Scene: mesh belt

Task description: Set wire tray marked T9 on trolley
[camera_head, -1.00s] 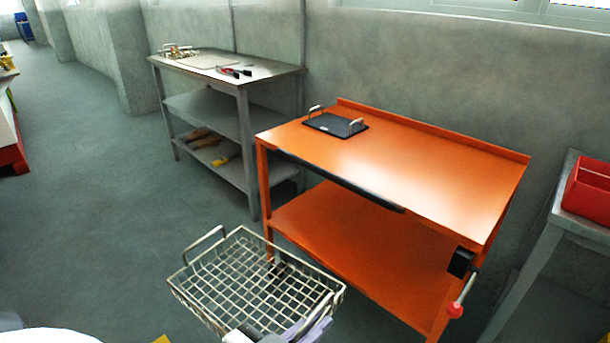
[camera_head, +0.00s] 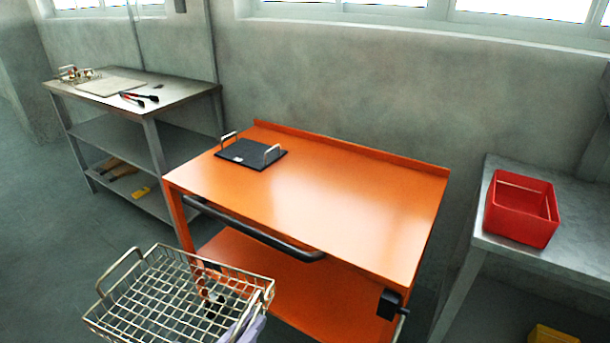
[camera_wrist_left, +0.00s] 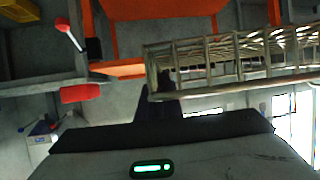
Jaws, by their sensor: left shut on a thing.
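A wire tray (camera_head: 150,300) of silvery mesh with a raised loop handle is at the lower left of the head view. My left gripper (camera_wrist_left: 163,95) is shut on the tray's rim, seen in the wrist view, where the tray (camera_wrist_left: 235,60) extends to the right. I cannot read a T9 mark on it. The orange trolley (camera_head: 330,200) has an upper deck, a lower shelf and a dark push bar along its near side. The tray is in front of the trolley's near left side, overlapping it in the picture. My right gripper is not in view.
A black flat tray (camera_head: 250,153) with two handles lies on the upper deck's left end; the rest of that deck is clear. A grey bench (camera_head: 185,85) with tools stands at left. A red bin (camera_head: 522,210) sits on a grey table (camera_head: 500,246) at right.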

